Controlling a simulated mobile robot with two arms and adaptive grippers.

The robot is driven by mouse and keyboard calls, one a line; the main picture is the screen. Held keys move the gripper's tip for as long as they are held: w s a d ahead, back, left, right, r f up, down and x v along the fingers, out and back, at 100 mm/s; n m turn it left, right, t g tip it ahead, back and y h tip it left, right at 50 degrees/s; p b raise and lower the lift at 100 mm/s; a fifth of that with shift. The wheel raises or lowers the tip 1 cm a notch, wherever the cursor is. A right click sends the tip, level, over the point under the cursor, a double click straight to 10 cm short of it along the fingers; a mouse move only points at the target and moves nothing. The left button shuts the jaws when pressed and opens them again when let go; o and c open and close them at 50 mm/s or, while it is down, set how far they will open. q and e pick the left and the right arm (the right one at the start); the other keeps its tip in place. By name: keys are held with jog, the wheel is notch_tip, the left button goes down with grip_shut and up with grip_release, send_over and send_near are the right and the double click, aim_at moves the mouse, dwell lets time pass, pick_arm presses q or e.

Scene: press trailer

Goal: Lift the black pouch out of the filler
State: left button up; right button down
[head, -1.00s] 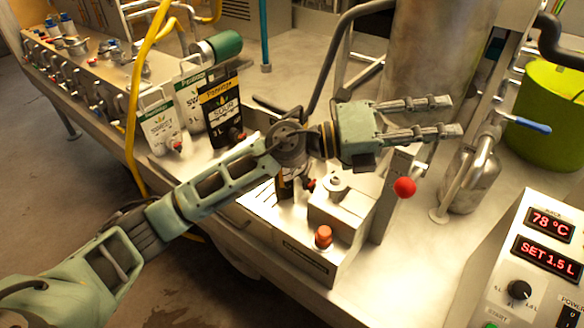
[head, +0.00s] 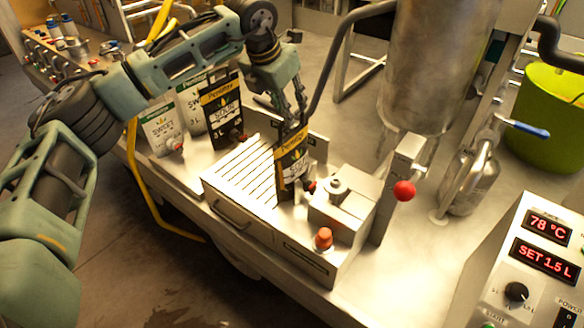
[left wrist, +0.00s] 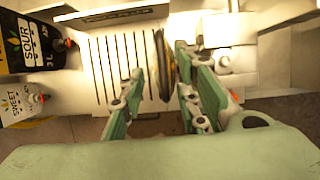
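The black pouch (head: 292,165) with a yellow band stands upright in the filler (head: 345,205), at the right end of the slotted drip tray. In the left wrist view the pouch (left wrist: 165,65) shows nearly edge-on, as a thin dark strip. My left gripper (head: 288,118) points down at the pouch's top edge. In the left wrist view its fingers (left wrist: 160,100) are spread, one on the left of the pouch and two on the right, with gaps showing. Whether any finger touches it I cannot tell. My right gripper is not in view.
Another black pouch (head: 222,112) and white pouches (head: 162,130) stand left of the drip tray (head: 245,172). A steel tank (head: 430,70) and a black hose (head: 340,50) are behind.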

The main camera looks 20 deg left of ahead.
pick_arm(q)
jog(key=p+x, duration=0.1)
jog(key=x, duration=0.2)
jog(key=shift+w+d+f+p, duration=0.1)
jog(key=shift+d+f+p, duration=0.1)
jog(key=shift+p, duration=0.1)
jog(key=shift+w+f, duration=0.15)
jog(key=shift+f, duration=0.25)
jog(key=shift+c, duration=0.2)
grip_shut()
jog(key=shift+w+r, duration=0.1)
jog(key=shift+r, duration=0.25)
jog(key=shift+w, duration=0.1)
